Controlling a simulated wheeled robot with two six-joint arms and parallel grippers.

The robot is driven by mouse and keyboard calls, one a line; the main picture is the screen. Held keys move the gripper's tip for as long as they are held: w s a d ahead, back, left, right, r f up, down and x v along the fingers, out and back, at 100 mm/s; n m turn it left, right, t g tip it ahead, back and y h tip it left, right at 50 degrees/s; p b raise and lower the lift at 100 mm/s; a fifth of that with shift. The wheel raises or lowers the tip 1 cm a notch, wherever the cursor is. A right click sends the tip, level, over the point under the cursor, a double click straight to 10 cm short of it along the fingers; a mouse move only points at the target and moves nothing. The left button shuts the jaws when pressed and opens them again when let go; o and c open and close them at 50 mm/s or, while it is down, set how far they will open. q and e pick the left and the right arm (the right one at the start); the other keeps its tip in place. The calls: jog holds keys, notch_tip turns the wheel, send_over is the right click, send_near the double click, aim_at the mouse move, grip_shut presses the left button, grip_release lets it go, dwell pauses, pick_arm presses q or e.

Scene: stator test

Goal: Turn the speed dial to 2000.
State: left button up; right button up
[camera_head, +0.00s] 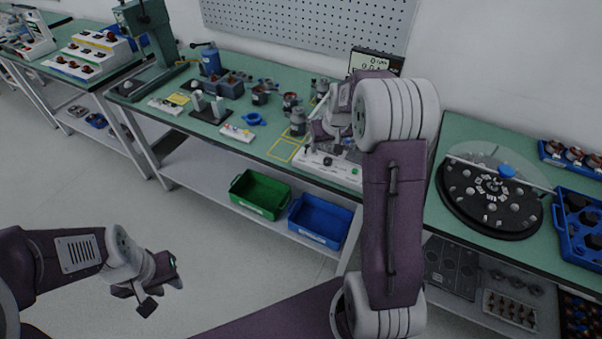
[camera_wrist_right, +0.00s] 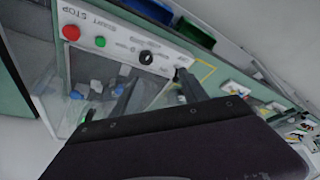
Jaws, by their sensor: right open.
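The speed dial (camera_wrist_right: 146,57) is a black knob on a white control panel (camera_wrist_right: 120,43) in the right wrist view. A red STOP button (camera_wrist_right: 71,32) and a green START button (camera_wrist_right: 100,41) are beside it. My right gripper (camera_wrist_right: 158,77) is open, its fingers pointing at the panel. The dial appears between and just beyond the fingertips, with no visible contact. The dial's markings are too blurred to read. In the head view the panel (camera_head: 318,163) is partly hidden by my right arm. My left gripper (camera_head: 162,291) is open and empty over the floor.
A small display (camera_head: 376,63) behind the panel seems to show zeros. Motor parts (camera_head: 291,103) stand left of the panel on the green bench. A black turntable (camera_head: 487,222) is to the right. Green (camera_head: 260,194) and blue (camera_head: 320,221) bins sit on the lower shelf.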

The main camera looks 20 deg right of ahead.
aim_at(328, 160)
jog(key=d+f, duration=0.1)
jog(key=f, duration=0.3)
jog(key=w+d+f, duration=0.1)
jog(key=shift+d+f, duration=0.35)
jog(key=shift+f, duration=0.05)
jog(key=x, duration=0.5)
jog(key=shift+d, duration=0.35)
pick_arm(q)
jog(key=shift+d+f, duration=0.1)
jog(key=shift+d, duration=0.65)
pick_arm(e)
jog(key=shift+s+a, duration=0.1)
jog(key=shift+a, duration=0.05)
